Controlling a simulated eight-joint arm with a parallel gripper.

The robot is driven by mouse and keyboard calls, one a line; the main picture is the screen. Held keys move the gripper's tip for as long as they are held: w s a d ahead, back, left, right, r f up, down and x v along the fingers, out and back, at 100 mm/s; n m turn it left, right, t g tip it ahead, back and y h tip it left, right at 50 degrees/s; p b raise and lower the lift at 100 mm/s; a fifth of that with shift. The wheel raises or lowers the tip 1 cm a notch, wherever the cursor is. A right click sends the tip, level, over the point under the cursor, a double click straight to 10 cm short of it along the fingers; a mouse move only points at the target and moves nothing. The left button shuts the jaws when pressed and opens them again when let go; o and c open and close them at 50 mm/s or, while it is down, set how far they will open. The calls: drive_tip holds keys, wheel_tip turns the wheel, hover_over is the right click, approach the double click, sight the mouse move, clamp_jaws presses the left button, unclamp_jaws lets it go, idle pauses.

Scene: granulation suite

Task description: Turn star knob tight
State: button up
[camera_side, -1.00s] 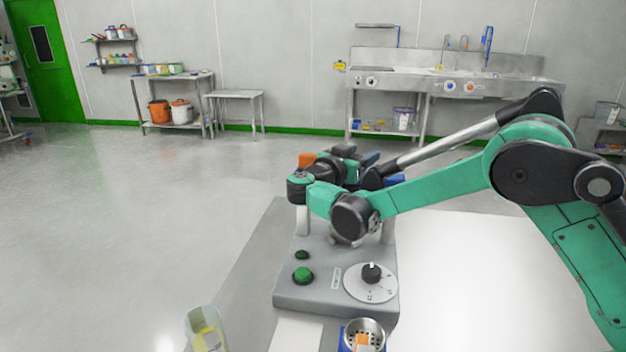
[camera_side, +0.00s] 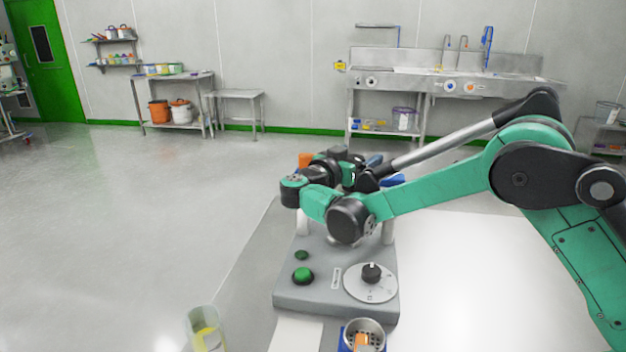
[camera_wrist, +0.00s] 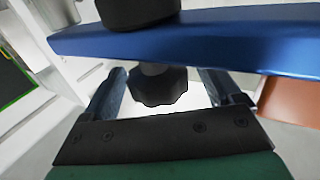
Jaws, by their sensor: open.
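The black star knob (camera_wrist: 160,88) shows in the wrist view below a blue bar (camera_wrist: 200,38). My gripper (camera_wrist: 165,90) is open, with one finger on each side of the knob. Gaps show between the knob and both fingers, so they look apart from it. In the side view my arm hides the knob, and my gripper is mostly hidden behind my wrist. The grey device base (camera_side: 325,292) stands on the table below my wrist.
The device base carries green buttons (camera_side: 302,275) and a dial (camera_side: 371,278). A clear beaker with yellow contents (camera_side: 204,330) and a perforated metal cup (camera_side: 362,331) stand at the front. The white tabletop (camera_side: 460,270) at right is clear.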

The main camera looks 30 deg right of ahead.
drive_tip(key=v, duration=0.4)
drive_tip(key=shift+a, duration=0.2)
drive_tip(key=shift+r, duration=0.1)
